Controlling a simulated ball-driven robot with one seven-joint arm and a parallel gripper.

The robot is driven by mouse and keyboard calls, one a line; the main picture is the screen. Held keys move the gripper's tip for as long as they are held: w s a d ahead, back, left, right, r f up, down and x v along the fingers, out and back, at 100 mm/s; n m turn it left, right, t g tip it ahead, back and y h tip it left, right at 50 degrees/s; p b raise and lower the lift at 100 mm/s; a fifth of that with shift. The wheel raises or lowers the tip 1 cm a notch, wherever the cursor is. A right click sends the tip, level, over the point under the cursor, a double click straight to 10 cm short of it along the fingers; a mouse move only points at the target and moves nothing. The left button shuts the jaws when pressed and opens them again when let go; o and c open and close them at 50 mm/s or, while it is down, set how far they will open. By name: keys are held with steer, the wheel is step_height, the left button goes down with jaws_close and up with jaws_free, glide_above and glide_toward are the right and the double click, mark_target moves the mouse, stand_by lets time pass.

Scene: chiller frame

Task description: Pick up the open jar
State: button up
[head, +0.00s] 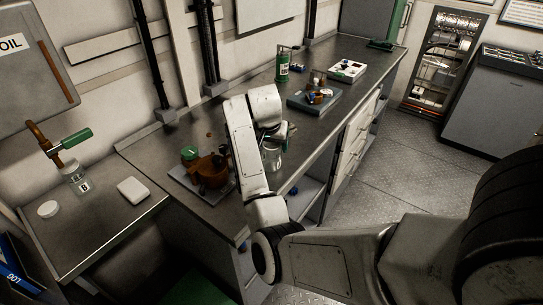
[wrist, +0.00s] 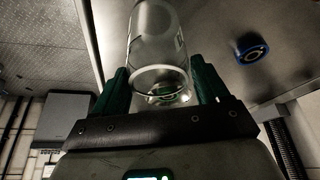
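A clear glass jar (wrist: 158,45) stands between the two green fingers of my gripper (wrist: 162,92) in the wrist view. Its near end is a round rim that looks open. The fingers press close against both sides of it. In the head view this jar (head: 272,158) is at the right edge of the long bench, below my gripper (head: 285,136), which is partly hidden by my arm. A second glass jar (head: 76,180) with a white label stands on the left bench, and a white round lid (head: 47,209) lies near it.
A brown pot (head: 210,172) on a tray is left of my arm. A blue-rimmed round piece (wrist: 252,48) lies near the jar. A green canister (head: 283,66) and a tray of parts (head: 314,97) stand farther back. The floor (head: 390,160) on the right is clear.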

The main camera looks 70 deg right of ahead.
steer(key=c, duration=0.8)
steer(key=shift+r, duration=0.15)
